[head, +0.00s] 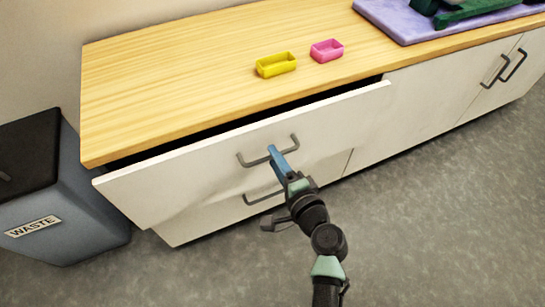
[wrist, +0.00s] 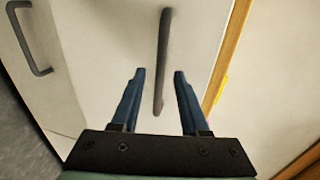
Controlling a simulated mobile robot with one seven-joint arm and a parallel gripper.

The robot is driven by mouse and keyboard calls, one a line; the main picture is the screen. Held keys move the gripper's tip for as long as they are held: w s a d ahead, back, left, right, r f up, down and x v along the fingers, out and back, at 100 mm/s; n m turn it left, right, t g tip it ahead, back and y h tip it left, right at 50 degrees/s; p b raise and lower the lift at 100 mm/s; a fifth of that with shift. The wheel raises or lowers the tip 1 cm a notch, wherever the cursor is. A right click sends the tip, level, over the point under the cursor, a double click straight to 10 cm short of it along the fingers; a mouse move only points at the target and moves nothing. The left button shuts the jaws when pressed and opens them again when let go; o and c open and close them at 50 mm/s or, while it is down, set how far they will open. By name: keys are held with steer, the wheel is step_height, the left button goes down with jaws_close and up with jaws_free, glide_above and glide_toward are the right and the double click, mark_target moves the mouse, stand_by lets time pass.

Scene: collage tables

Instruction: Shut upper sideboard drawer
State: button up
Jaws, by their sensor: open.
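The upper sideboard drawer (head: 205,171) is pulled partly out, with a dark gap between its white front and the wooden top. Its grey bar handle (head: 252,162) is on the middle of the front. My gripper (head: 272,150) is at this handle. In the wrist view my gripper (wrist: 159,72) is open, with one blue finger on each side of the handle (wrist: 163,45). Neither finger clearly touches the bar. The inside of the drawer is hidden in shadow.
The lower handle (head: 263,197) sits below on a closed front. A yellow tray (head: 277,65) and a pink tray (head: 326,50) stand on the wooden top (head: 170,75). A waste bin (head: 60,205) stands close by on the left. The grey floor in front is clear.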

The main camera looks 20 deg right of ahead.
steer(key=shift+x, duration=1)
jaws_close()
stand_by(0.8)
